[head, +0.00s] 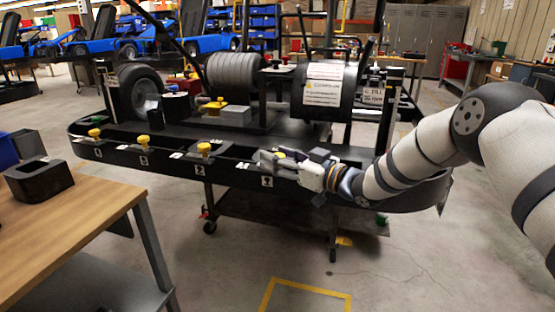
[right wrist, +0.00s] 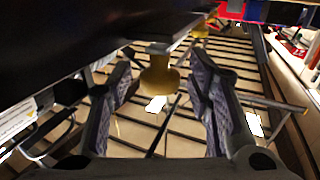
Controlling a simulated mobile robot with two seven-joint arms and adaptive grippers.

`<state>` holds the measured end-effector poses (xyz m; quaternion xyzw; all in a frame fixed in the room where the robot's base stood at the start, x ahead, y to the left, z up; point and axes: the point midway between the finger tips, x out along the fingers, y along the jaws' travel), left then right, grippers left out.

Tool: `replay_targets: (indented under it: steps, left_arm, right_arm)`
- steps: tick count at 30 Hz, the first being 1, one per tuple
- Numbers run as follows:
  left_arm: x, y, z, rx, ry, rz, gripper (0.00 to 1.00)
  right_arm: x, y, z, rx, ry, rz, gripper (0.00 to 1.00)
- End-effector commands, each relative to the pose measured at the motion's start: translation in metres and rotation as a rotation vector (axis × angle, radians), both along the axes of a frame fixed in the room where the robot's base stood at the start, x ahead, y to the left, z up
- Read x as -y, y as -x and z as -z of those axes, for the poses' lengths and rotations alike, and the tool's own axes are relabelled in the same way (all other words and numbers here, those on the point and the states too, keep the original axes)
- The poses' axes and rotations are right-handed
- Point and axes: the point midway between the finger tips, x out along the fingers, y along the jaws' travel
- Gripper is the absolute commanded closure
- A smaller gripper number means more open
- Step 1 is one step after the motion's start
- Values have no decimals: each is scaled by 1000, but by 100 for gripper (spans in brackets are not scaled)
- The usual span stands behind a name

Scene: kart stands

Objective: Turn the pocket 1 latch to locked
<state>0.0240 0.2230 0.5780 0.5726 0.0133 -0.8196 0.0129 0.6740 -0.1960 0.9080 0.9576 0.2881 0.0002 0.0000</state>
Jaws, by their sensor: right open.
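A yellow latch knob (right wrist: 160,76) hangs between the two fingers of my right gripper (right wrist: 158,88) in the right wrist view. The fingers are open, with a visible gap on both sides of the knob. In the head view my right gripper (head: 270,160) is at the front rail of the black kart stand (head: 230,176), around the rightmost yellow knob (head: 279,155), which it partly covers. More yellow knobs (head: 204,148) stand along the rail to the left. The pocket labels are too small to read surely. My left gripper is not in view.
A wooden table (head: 75,215) with a dark block (head: 38,180) stands at the front left. Wheels (head: 137,92) and a black drum (head: 325,92) sit on the stand behind the rail. Another yellow knob (right wrist: 200,27) lies beyond in the wrist view. The floor in front is clear.

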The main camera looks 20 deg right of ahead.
Motion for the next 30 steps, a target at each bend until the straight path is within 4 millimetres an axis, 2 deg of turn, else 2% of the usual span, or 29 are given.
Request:
replay_targets:
  steps: [8,14,15,23,30]
  left_arm:
    - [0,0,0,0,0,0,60]
    - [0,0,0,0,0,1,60]
    - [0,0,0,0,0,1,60]
    - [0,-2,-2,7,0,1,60]
    - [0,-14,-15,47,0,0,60]
  right_arm:
    - [-2,-3,-1,0,0,0,54]
    - [-2,-3,-1,1,1,0,97]
    - [-2,-3,-1,1,1,0,100]
    - [-2,-2,-3,1,-1,18,100]
    - [-3,-1,-7,2,-1,131,100]
